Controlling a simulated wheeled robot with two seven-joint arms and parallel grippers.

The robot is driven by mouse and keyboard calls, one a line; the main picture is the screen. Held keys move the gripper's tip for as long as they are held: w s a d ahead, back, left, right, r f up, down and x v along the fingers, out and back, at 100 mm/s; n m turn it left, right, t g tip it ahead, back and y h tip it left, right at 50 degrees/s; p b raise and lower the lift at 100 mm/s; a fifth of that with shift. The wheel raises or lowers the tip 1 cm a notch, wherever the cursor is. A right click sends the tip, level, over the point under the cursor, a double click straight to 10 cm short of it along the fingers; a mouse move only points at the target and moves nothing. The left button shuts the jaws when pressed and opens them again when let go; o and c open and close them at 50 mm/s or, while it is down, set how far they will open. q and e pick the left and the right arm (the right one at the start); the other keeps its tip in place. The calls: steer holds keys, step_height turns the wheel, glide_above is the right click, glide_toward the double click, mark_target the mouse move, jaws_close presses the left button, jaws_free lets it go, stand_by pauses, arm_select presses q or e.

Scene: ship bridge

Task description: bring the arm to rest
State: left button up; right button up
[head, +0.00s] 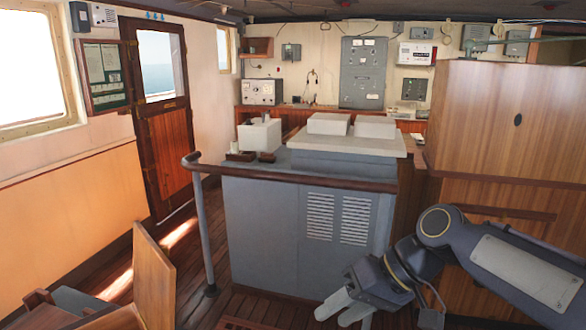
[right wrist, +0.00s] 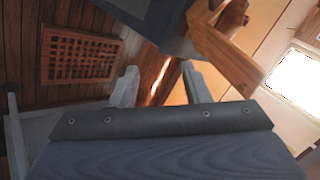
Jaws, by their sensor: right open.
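My right gripper (head: 342,308) is at the lower right of the head view, in front of the grey console, with its fingers pointing down and to the left. In the right wrist view its two fingers (right wrist: 160,88) stand apart with nothing between them. My right arm comes in from the right edge and is bent at a joint. My left gripper does not show in either view.
A grey console (head: 265,235) with vents and a brown handrail (head: 290,178) stands in the middle. A wooden partition (head: 510,110) is on the right. A wooden chair (head: 154,280) is at lower left. A floor grating (right wrist: 80,57) shows in the wrist view. Floor is clear left of the console.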

steer(key=s+d+f+m+t+h, duration=0.2)
steer(key=s+d+f, duration=0.4)
steer(key=s, duration=0.2)
steer(key=s+d+f+m+t+h, duration=0.2)
steer(key=s+d+f, duration=0.4)
steer(key=s, duration=0.3)
steer(key=shift+d+m+t+h, duration=0.3)
steer(key=shift+d+m+t, duration=0.1)
steer(key=shift+m+t, duration=0.1)
